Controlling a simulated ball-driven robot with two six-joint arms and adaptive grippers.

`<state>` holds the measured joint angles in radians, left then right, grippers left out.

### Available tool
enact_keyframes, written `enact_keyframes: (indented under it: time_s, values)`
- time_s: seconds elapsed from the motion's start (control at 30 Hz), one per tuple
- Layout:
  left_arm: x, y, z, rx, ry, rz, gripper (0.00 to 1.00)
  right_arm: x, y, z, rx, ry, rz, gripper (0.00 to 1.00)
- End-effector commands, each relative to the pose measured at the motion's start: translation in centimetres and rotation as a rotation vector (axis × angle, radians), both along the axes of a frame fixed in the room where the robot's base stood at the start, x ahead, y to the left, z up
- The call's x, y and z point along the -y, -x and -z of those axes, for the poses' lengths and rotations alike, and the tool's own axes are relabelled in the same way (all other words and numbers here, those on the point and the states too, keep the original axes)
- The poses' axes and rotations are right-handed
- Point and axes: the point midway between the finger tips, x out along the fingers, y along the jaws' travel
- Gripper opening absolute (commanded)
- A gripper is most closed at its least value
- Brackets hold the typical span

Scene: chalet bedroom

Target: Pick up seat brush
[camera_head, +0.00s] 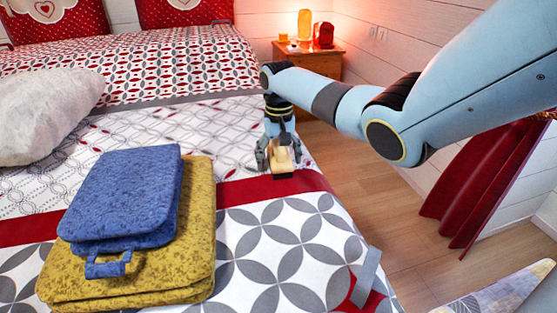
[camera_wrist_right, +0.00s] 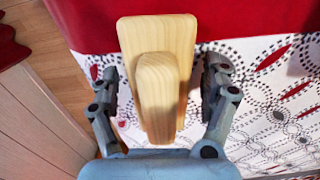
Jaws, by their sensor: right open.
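The seat brush (camera_head: 284,158) is a light wooden block with a raised wooden grip, lying on the bed near its right edge. In the right wrist view the brush (camera_wrist_right: 182,40) is seen from above, with its raised grip toward me. My right gripper (camera_head: 276,154) is over the brush with its fingers spread. In the wrist view the right gripper's fingers (camera_wrist_right: 161,92) stand on either side of the brush, with a gap on each side. Bristles are not visible. My left gripper is not in view.
A white pillow (camera_head: 45,110) lies at the far left. A wooden nightstand (camera_head: 315,65) with a lit lamp stands behind. Floor (camera_head: 360,200) lies right of the bed.

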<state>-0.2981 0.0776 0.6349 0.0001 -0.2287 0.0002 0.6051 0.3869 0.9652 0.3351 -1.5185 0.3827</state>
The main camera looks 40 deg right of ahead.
Motion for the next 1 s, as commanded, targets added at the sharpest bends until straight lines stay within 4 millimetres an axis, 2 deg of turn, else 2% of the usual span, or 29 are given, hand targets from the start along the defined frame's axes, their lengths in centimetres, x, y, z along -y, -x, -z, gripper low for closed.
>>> enact_keyframes:
  time_s: [0.1,0.5,0.6,0.87,1.0]
  values:
    - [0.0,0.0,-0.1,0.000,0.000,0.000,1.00,0.0,0.0,-0.2,0.001,0.001,0.000,0.79]
    - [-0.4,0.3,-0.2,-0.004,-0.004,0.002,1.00,0.0,0.0,-0.2,0.001,0.001,0.000,0.27]
    - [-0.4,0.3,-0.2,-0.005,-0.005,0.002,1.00,0.0,0.0,-0.2,0.001,0.001,0.000,0.17]
    - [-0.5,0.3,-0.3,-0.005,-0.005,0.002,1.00,0.0,-0.1,-0.4,0.002,0.001,0.000,0.17]
    - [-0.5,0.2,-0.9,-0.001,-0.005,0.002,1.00,0.1,-0.1,-1.6,0.004,0.001,0.000,0.17]
